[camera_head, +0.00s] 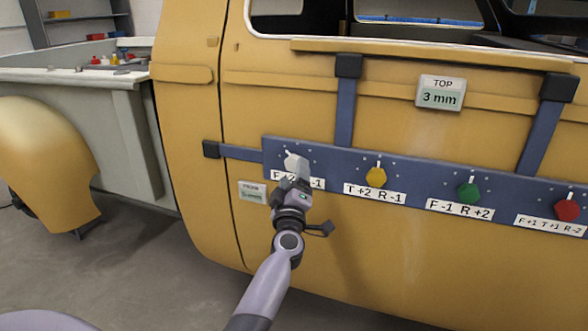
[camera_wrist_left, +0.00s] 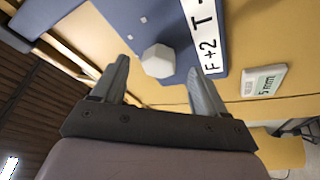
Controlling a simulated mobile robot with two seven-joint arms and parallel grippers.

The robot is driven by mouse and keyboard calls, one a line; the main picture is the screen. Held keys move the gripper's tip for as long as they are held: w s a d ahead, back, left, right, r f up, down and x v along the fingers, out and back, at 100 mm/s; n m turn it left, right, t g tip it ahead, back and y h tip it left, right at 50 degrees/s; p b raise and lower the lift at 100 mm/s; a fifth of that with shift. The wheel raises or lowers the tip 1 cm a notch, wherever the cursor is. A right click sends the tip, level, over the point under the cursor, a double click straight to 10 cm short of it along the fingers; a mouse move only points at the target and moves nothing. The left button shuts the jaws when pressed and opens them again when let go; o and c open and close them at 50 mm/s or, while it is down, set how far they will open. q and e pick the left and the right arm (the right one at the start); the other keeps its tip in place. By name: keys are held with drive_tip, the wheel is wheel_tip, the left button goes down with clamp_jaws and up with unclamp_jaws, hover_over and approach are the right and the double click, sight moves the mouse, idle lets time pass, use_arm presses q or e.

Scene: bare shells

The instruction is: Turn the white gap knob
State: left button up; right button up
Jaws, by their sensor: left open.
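The white knob (camera_head: 292,160) sits at the left end of the blue bar (camera_head: 330,165) on the yellow vehicle door. My left gripper (camera_head: 298,172) is right in front of it and hides part of it and of its label. In the left wrist view the white knob (camera_wrist_left: 158,61) is a faceted knob on the blue plate, ahead of the fingertips and roughly between their lines. My left gripper (camera_wrist_left: 160,75) is open, with nothing between its fingers. I cannot tell whether a finger touches the knob. My right gripper is not in view.
A yellow knob (camera_head: 376,176), a green knob (camera_head: 468,192) and a red knob (camera_head: 566,208) follow along the bar. A "TOP 3 mm" display (camera_head: 441,92) is above, and a 5 mm display (camera_head: 252,192) is left of my gripper. Open floor (camera_head: 150,270) lies at lower left.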

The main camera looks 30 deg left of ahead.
use_arm(q)
drive_tip(key=shift+v, duration=2)
drive_tip(key=shift+f, duration=0.1)
